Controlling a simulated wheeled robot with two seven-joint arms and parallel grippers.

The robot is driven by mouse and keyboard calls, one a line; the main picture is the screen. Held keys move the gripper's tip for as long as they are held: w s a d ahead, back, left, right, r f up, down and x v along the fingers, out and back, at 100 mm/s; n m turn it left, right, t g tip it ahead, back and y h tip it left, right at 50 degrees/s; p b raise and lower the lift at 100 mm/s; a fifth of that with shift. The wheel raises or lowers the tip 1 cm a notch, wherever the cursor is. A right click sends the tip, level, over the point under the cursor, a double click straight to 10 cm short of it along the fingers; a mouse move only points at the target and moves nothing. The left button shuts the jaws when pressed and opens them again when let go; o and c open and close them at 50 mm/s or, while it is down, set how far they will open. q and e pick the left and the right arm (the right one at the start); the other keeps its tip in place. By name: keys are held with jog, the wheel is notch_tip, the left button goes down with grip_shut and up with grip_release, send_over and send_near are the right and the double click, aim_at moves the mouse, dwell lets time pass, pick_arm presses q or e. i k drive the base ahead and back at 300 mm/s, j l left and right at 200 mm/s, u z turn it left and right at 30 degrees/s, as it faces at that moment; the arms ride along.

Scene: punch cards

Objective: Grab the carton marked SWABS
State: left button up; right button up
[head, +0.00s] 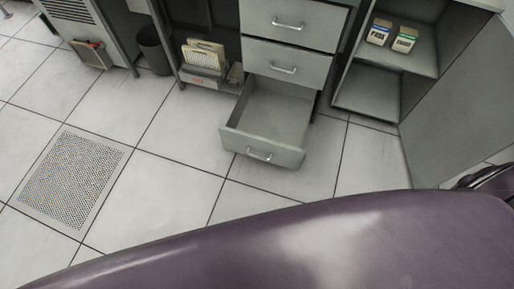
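Two small pale cartons stand side by side on a shelf of the open grey cabinet (420,62) at the upper right. The left carton (378,34) has a blue band and dark lettering. The right carton (404,41) has a green band and lettering. The print is too small for me to tell which one reads SWABS. Neither of my grippers shows in the head view, and nothing is touching the cartons.
An open, empty lower drawer (270,119) juts out left of the cabinet. The cabinet door (455,95) stands open on the right. Papers (203,57) fill a low shelf beside a dark bin (153,50). The tiled floor (170,190) is clear. A purple surface covers the bottom.

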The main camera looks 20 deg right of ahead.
aim_at(405, 37)
jog(key=z, duration=1.5)
